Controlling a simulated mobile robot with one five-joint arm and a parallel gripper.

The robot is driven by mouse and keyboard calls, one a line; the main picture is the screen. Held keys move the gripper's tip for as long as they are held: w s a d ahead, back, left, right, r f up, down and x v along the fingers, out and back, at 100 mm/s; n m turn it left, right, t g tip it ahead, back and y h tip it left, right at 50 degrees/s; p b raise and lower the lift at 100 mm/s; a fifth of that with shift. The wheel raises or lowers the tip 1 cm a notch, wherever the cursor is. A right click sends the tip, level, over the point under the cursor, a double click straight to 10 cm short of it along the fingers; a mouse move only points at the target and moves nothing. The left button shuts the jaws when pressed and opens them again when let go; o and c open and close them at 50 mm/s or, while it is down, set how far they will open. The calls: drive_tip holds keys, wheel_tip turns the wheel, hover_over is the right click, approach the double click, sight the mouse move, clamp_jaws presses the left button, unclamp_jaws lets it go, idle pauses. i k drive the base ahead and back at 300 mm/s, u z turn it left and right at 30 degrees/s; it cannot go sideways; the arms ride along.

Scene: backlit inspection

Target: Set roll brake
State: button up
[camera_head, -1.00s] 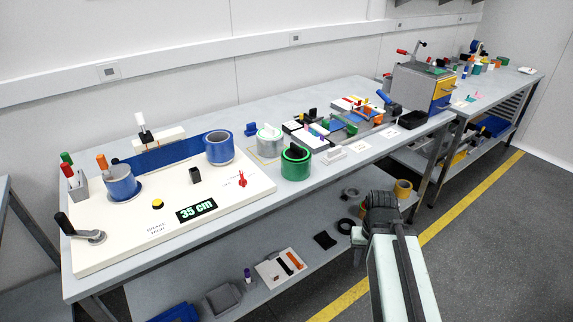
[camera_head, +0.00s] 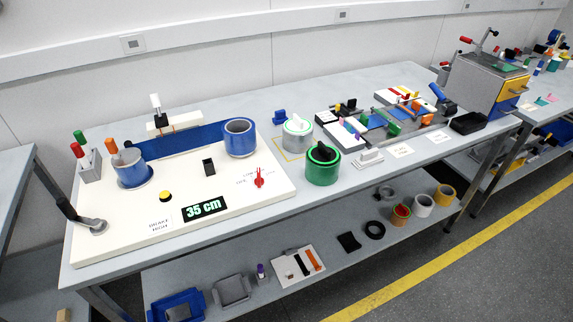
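The white winding board (camera_head: 125,230) lies on the near left of the bench. A small red pointer knob (camera_head: 259,179) stands near its right edge, with small printed labels around it; the pointer seems to point upward. A printed label (camera_head: 159,225) reads "BRAKE HIGH", beside a display (camera_head: 205,209) showing "35 cm". A blue roll (camera_head: 240,138) sits at the board's back right and another roll (camera_head: 128,167) at its left, with a blue strip (camera_head: 185,142) running between them. A crank (camera_head: 97,227) with a dark handle is at the left. My gripper is out of view.
A green roll (camera_head: 322,166) stands just right of the board, with a grey-white roll (camera_head: 297,135) behind it. A yellow button (camera_head: 165,197) and a small black block (camera_head: 208,167) are on the board. A lower shelf (camera_head: 330,267) holds trays and rings.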

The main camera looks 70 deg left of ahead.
sight(259, 181)
drive_tip(key=u, duration=0.2)
drive_tip(key=k, duration=0.3)
drive_tip(key=u, duration=2.25)
